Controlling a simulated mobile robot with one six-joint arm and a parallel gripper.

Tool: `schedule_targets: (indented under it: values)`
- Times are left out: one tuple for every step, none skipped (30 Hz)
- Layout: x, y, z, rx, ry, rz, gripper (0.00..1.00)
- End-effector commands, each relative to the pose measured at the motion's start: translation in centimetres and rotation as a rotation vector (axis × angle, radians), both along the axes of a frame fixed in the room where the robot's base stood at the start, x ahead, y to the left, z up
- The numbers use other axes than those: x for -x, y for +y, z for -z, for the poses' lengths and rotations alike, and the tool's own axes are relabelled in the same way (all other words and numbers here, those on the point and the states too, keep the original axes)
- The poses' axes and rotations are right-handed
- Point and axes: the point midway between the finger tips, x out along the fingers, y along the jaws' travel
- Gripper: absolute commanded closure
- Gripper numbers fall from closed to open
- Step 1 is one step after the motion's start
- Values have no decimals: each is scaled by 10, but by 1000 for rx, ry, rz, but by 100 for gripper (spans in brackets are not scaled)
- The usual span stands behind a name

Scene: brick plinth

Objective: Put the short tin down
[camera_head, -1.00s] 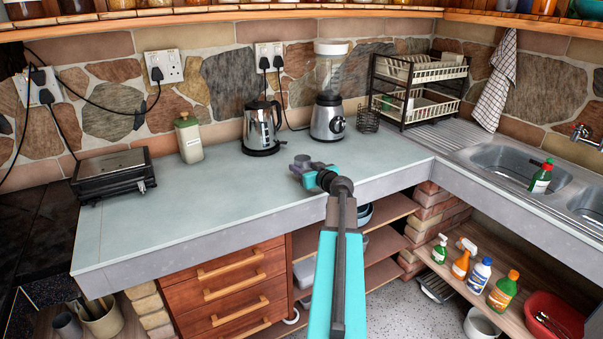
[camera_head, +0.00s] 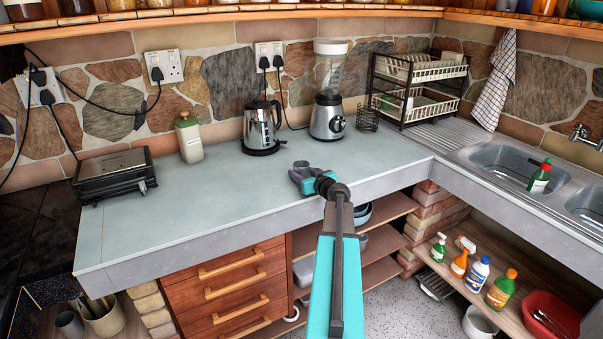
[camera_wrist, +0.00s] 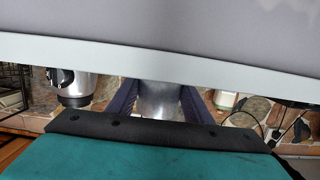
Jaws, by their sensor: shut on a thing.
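My gripper (camera_head: 302,174) is over the worktop near its front edge, below the kettle and blender in the head view. In the wrist view its two dark fingers (camera_wrist: 160,98) are closed against the sides of a silvery, round metal thing, the short tin (camera_wrist: 160,94). The tin is partly hidden by my wrist. In the head view I cannot make the tin out apart from the gripper. The grey-green worktop (camera_head: 215,205) lies under the gripper; I cannot tell whether the tin touches it.
A steel kettle (camera_head: 261,128) and a blender (camera_head: 327,122) stand behind the gripper. A cream jar (camera_head: 189,142) and a black toaster (camera_head: 115,177) are to the left. A dish rack (camera_head: 418,88) and sink (camera_head: 510,165) are to the right. The worktop's left middle is clear.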

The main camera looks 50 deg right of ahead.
Motion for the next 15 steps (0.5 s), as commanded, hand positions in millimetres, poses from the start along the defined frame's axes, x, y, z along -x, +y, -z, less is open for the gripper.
schedule_targets:
  values:
    - [0,0,2,-2,-1,0,76]
    - [0,0,3,-2,-1,0,76]
    - [0,0,5,-1,0,0,76]
    - [0,0,5,-1,0,1,76]
    - [0,0,5,0,0,1,76]
    - [0,0,5,0,0,1,76]
    - [0,0,5,0,0,1,76]
    - [0,0,5,0,0,1,76]
    - [0,0,5,0,0,1,76]
    - [0,0,5,0,0,1,76]
    - [0,0,5,0,0,0,76]
    - [0,0,5,0,0,0,76]
    - [0,0,6,0,0,0,76]
    - [0,0,6,0,0,0,76]
    - [0,0,7,0,0,0,76]
